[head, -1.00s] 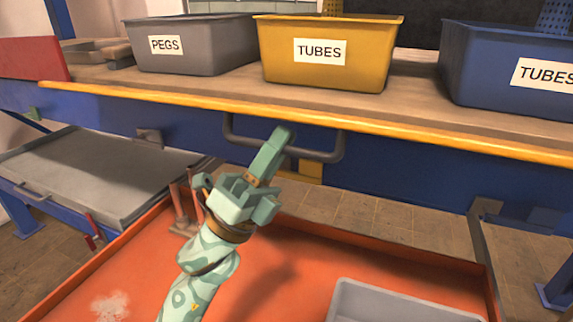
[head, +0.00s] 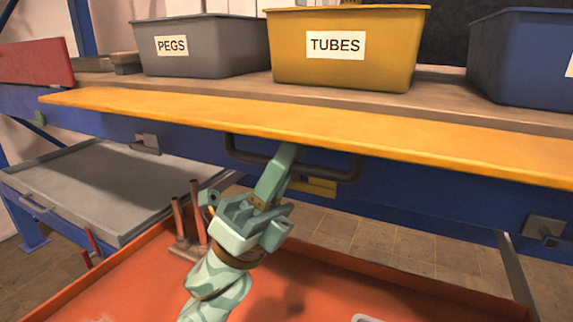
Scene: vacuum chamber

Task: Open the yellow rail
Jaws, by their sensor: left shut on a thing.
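The yellow rail (head: 180,109) runs along the front edge of the shelf across most of the head view. Its broad upper face shows, standing out in front of the shelf. A dark bar handle (head: 243,155) hangs below the rail near the middle. My left gripper (head: 287,160) reaches up from below and is shut on the handle, just under the rail. The fingers hide part of the bar. My right gripper is not in view.
A grey PEGS bin (head: 205,60), a yellow TUBES bin (head: 345,70) and a blue bin (head: 525,75) stand on the shelf behind the rail. A grey tray (head: 95,185) is at left. An orange tray (head: 330,290) lies below my arm.

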